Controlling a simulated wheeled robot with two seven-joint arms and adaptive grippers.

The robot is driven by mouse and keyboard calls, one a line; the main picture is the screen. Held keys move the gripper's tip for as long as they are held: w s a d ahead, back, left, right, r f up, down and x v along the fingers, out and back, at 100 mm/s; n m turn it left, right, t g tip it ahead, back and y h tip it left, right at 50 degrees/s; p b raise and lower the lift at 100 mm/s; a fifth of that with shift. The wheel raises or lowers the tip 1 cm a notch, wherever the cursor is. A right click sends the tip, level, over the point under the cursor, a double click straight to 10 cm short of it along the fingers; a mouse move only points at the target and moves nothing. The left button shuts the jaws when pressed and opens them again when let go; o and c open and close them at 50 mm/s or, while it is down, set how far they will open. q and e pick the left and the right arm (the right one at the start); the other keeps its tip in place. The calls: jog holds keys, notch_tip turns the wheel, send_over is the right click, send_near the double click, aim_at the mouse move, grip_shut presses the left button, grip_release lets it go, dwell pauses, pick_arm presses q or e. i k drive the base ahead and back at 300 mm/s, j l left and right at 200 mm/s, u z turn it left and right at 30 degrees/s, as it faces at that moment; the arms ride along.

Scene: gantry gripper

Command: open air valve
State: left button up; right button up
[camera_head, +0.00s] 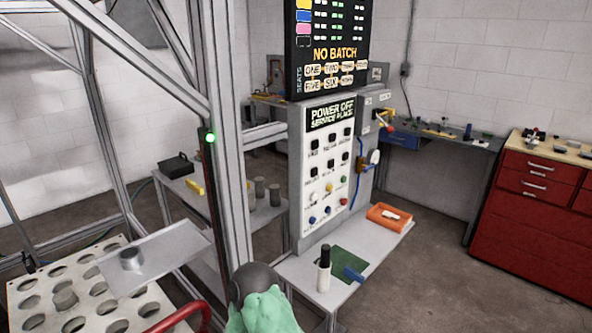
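Neither of my grippers shows in the head view. A fitting with a yellow part and a red-tipped lever (386,124) sticks out from the right side of the control panel (327,170), below a grey box (376,101). Below it on the same side is a round white and brown part (374,157) with a blue hose (360,185). I cannot tell for sure which of these is the air valve, or whether it is open or shut.
A metal frame (230,140) stands left. A dark dome over mint-green material (262,310) is at bottom centre. Floor is clear right of the bench.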

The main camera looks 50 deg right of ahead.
aim_at(368, 168)
jog(key=z, duration=2.15)
jog(key=i+l, duration=0.15)
